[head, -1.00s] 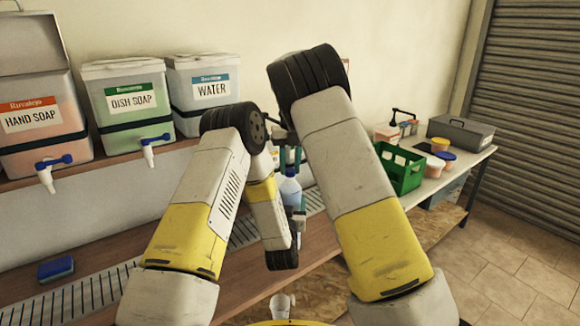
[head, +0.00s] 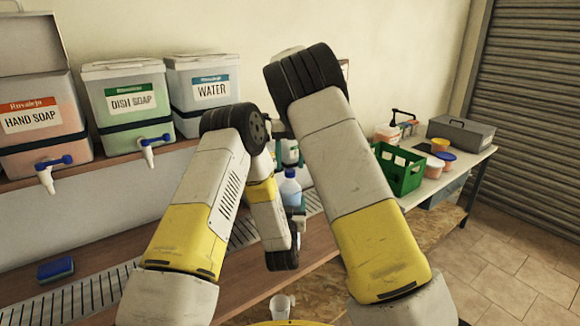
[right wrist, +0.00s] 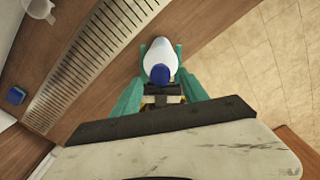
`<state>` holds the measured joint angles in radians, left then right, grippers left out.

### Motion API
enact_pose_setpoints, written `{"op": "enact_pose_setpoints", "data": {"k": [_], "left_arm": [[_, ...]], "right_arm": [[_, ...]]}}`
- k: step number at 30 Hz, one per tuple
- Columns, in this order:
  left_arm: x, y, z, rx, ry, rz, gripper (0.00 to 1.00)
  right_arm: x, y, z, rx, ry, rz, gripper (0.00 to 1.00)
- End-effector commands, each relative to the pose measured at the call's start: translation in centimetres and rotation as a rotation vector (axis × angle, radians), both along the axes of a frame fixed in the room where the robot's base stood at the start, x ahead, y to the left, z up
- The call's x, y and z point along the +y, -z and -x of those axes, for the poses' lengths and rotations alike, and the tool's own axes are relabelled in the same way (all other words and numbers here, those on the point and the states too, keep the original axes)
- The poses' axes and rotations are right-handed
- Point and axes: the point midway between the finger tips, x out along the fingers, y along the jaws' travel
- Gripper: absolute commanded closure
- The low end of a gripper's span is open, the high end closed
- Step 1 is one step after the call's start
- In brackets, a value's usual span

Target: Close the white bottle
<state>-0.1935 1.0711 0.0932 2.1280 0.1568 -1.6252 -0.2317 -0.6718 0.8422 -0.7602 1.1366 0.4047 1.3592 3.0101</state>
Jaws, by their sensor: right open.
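The white bottle (head: 290,191) stands roughly upright in the gap between my arms in the head view, its body pale bluish. In the right wrist view the bottle (right wrist: 159,52) shows as a white shape with a blue cap (right wrist: 160,75) at its near end; I cannot tell how firmly the cap sits. My right gripper (head: 290,154) is open just above the bottle, and its teal fingers (right wrist: 160,60) stand on either side of it. My left gripper (head: 303,200) is low beside the bottle and appears shut on it, mostly hidden by my arms.
Hand soap (head: 42,125), dish soap (head: 127,103) and water (head: 203,90) drums stand on a shelf. The bench (head: 200,247) has a slotted drain and a blue sponge (head: 55,270). A green crate (head: 398,172) and a grey toolbox (head: 460,133) stand at the right.

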Motion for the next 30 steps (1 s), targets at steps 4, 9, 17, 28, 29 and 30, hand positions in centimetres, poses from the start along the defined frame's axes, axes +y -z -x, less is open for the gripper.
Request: {"op": "enact_pose_setpoints", "data": {"k": [4,9,17,28,29,30], "left_arm": [[0.0,0.0,0.0,0.0,0.0,0.0,1.0],[0.0,0.0,0.0,0.0,0.0,0.0,1.0],[0.0,0.0,0.0,0.0,0.0,0.0,1.0],[0.0,0.0,0.0,0.0,0.0,0.0,1.0],[0.0,0.0,0.0,0.0,0.0,0.0,1.0],[0.0,0.0,0.0,0.0,0.0,0.0,1.0]], "right_arm": [[0.0,-1.9,0.0,-0.002,0.0,0.0,0.49],[0.0,-2.5,0.0,0.001,0.0,-0.001,0.49],[0.0,-2.5,0.0,0.001,-0.007,-0.001,0.51],[0.0,-2.7,0.1,-0.002,-0.538,-0.002,0.51],[0.0,-2.7,0.1,-0.002,-0.606,-0.002,0.51],[0.0,-2.8,0.1,-0.003,-0.699,-0.002,0.51]]}}
